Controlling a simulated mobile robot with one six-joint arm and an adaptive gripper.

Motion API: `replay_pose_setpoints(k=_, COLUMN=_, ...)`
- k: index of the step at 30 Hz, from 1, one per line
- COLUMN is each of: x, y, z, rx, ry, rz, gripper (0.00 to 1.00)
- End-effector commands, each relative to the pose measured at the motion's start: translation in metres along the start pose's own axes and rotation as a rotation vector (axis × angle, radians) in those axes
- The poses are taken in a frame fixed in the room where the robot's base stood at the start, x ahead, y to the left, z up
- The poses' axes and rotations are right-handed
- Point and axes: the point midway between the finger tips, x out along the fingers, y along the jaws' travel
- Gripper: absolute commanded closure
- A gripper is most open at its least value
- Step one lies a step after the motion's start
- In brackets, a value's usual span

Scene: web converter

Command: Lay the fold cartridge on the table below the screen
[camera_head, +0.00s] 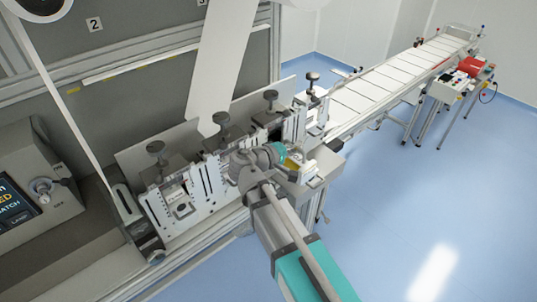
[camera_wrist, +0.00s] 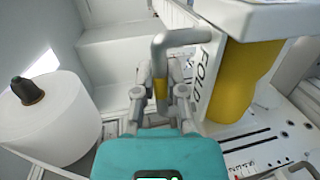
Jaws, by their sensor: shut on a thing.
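The fold cartridge (camera_wrist: 203,83) is on the right in the wrist view, with a white plate lettered "FOLD", a yellow rounded part and a grey bent handle. My gripper (camera_wrist: 161,95) is shut on this handle. In the head view, my gripper (camera_head: 278,152) is at the right end of the row of machine stations. Yellow of the cartridge (camera_head: 293,162) shows just beyond it; my arm hides much of the rest. I cannot tell whether the cartridge is still seated. The screen (camera_head: 14,202) is at the left edge, with a grey table surface (camera_head: 45,258) below it.
Several white stations with dark knobs (camera_head: 156,147) line the machine between my gripper and the screen. A white web (camera_head: 217,70) hangs above them. A conveyor (camera_head: 385,85) runs off to the back right. A white roll (camera_wrist: 58,122) is left in the wrist view. Blue floor is open at right.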

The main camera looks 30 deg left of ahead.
Motion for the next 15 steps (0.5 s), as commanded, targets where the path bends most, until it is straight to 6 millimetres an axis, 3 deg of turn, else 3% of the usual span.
replay_pose_setpoints(k=8, x=0.004, y=-0.017, z=0.000, rx=0.000, ry=0.000, rz=0.001, gripper=1.00)
replay_pose_setpoints(k=15, x=0.010, y=-0.047, z=-0.001, rx=0.000, ry=0.000, rz=0.002, gripper=1.00)
